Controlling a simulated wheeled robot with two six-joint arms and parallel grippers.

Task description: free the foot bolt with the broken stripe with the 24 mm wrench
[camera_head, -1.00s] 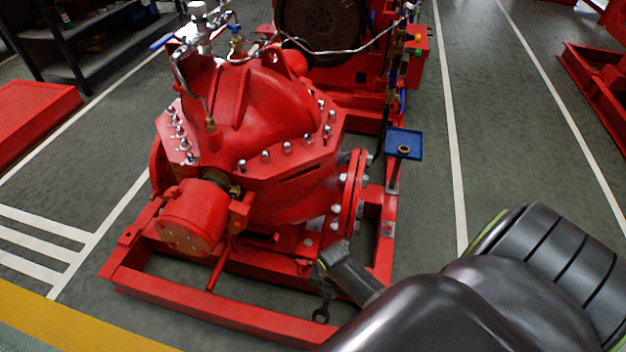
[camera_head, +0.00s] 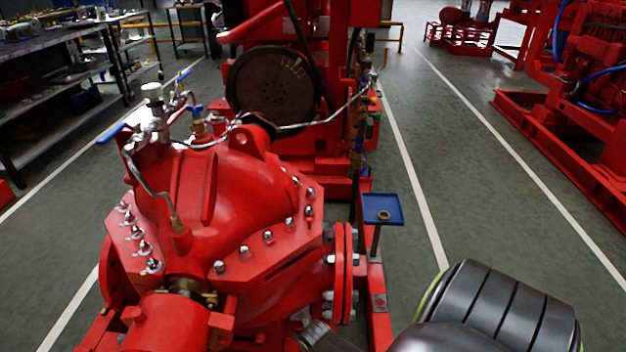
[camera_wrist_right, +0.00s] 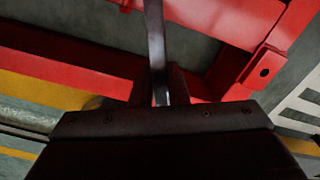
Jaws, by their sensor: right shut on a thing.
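My right gripper (camera_wrist_right: 160,90) is shut on the wrench (camera_wrist_right: 154,40), a grey steel shaft that runs up and out of the top of the right wrist view. The wrench's ends are not visible there. In the head view my right arm comes in from the lower right, and the wrench is below the bottom edge. The red pump (camera_head: 215,190) fills the lower left of the head view. Its feet are mostly out of frame, and I cannot make out a foot bolt with a broken stripe. My left gripper is not in view.
A small blue tray (camera_head: 370,214) on a post beside the pump holds a brass-coloured ring (camera_head: 383,216). Red base rails (camera_wrist_right: 60,65) lie below the right gripper. A shelf bench (camera_head: 75,85) stands at left; the floor right of the pump is clear.

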